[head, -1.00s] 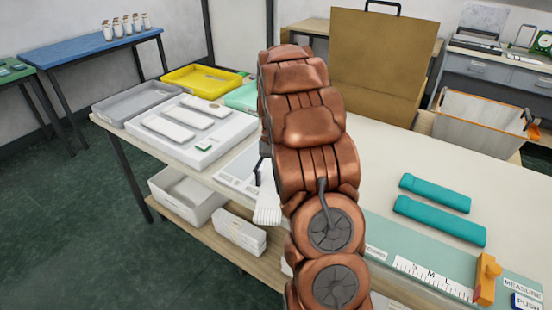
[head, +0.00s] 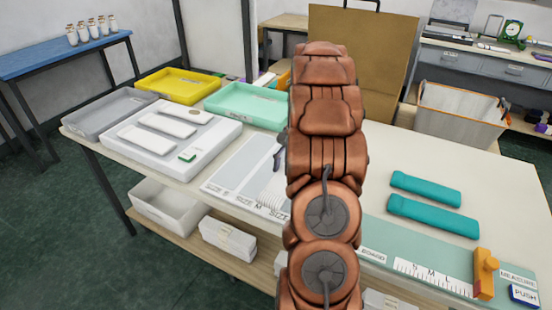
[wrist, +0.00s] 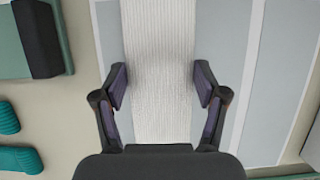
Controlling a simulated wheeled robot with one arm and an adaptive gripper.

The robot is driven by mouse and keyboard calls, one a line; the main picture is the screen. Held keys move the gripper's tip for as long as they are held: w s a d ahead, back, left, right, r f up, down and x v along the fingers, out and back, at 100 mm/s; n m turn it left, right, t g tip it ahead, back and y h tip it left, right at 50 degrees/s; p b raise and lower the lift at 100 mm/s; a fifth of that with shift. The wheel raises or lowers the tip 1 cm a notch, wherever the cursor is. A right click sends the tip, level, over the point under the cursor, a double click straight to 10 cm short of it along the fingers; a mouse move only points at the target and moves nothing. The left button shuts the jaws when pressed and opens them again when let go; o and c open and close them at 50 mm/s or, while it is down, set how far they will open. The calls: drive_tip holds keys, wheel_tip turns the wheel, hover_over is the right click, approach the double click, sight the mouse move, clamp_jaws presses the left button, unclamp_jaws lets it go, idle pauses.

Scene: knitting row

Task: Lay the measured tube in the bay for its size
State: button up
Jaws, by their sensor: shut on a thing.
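A white ribbed knit tube (wrist: 158,70) is between the two fingers of my gripper (wrist: 160,88) in the wrist view, and the gripper is shut on it. In the head view the tube's end (head: 273,190) shows beside my arm, which hides the rest and the gripper. The grey bay board (head: 238,168) lies below, with front labels SIZE S, SIZE M and a partly legible third.
Two teal pieces (head: 432,215) and the measuring board (head: 375,235) with S M L scale and orange slider (head: 484,272) are right. A white tray (head: 213,143), mint tray (head: 240,92), yellow tray (head: 178,75) and grey tray (head: 90,122) are left.

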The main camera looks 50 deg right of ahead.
drive_tip(key=w+d+p, duration=0.1)
drive_tip(key=w, duration=0.2)
drive_tip(key=w+d+p, duration=0.1)
drive_tip(key=w, duration=0.2)
drive_tip(key=w+d, duration=0.1)
drive_tip(key=w, duration=0.2)
drive_tip(key=shift+d+f+p, duration=0.4)
drive_tip(key=shift+w, duration=0.2)
wheel_tip(320, 180, down, 3)
drive_tip(key=shift+s+r+p, duration=0.15)
drive_tip(key=shift+r+p, duration=0.05)
drive_tip(key=shift+p, duration=0.65)
drive_tip(key=shift+f, duration=0.5)
drive_tip(key=shift+f, duration=0.1)
drive_tip(key=o, duration=1)
drive_tip(key=shift+d+r, duration=0.1)
drive_tip(key=shift+r, duration=0.1)
